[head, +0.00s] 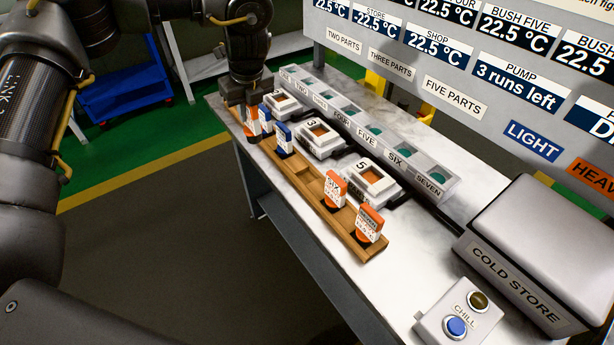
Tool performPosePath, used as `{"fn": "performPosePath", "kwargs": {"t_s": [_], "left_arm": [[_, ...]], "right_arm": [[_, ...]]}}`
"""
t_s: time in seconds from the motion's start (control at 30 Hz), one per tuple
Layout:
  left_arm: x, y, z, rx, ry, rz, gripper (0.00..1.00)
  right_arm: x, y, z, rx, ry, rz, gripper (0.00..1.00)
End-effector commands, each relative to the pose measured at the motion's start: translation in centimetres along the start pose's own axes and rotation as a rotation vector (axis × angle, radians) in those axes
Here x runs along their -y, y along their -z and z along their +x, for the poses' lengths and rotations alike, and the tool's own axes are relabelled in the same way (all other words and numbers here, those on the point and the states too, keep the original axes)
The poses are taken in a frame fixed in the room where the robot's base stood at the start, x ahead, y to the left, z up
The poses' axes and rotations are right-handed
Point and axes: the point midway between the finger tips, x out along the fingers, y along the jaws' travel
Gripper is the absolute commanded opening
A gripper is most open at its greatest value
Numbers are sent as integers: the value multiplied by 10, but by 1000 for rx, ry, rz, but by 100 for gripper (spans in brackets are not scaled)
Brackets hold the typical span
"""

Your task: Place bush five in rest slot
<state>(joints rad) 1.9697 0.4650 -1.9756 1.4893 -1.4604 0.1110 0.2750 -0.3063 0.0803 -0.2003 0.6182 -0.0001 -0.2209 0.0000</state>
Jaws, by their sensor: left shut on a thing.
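My left gripper (252,108) points down at the far left end of the wooden tray (309,180). It is shut on an orange-and-white tagged piece (253,122), whose label I cannot read. I cannot tell whether this piece is bush five or whether it still touches the tray. Blue-and-white tagged pieces (283,139) stand close to its right. Orange tagged pieces marked six (335,188) and seven (369,223) stand at the tray's near end. A grey rack (440,189) has slots labelled up to seven, including five (366,139). My right gripper is not in view.
White fixtures numbered 3 (320,138) and 5 (371,181) stand between tray and rack, with another farther left. The cold store (528,262) and a chill button box (459,313) are at the right. The metal bench (410,262) is bare between tray and cold store.

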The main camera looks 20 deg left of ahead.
Motion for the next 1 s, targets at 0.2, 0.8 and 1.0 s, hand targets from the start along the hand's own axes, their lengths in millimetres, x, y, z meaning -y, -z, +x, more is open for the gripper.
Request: {"fn": "performPosePath", "kwargs": {"t_s": [0.2, 0.8, 1.0], "left_arm": [[27, 31, 6, -3, -2, 6, 0], [93, 112, 60, -1, 0, -2, 0], [96, 117, 65, -1, -1, -1, 0]], "right_arm": [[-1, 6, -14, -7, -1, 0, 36], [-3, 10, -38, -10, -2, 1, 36], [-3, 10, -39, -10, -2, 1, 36]]}}
